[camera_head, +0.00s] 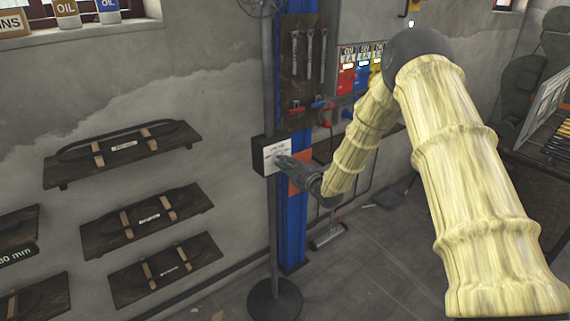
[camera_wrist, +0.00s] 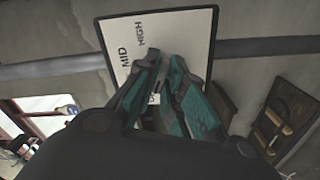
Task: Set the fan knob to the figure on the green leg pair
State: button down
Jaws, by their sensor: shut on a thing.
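The fan (camera_head: 275,300) stands on a round dark base, with a slim pole and a dark control box with a white face (camera_head: 269,150). My gripper (camera_head: 284,161), with teal fingers, is at that face. In the wrist view my gripper (camera_wrist: 164,63) is shut in front of the white panel (camera_wrist: 187,25), which reads MID and HIGH. Its fingers hide the fan knob between them and part of another label, so I cannot tell the knob's setting. I cannot make out a green leg pair or its figure.
A blue column (camera_head: 293,225) with an orange plate stands just behind the fan pole. A tool board (camera_head: 302,55) hangs above, beside red, blue and yellow boxes (camera_head: 346,80). Dark wall boards (camera_head: 148,220) hold strapped items at left. Floor at lower right of the fan is open.

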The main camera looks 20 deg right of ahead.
jog(key=shift+f, duration=0.1)
jog(key=shift+m+b, duration=4.45)
jog(key=shift+m, duration=4.45)
jog(key=c, duration=1.5)
grip_release()
jog(key=shift+s, duration=0.1)
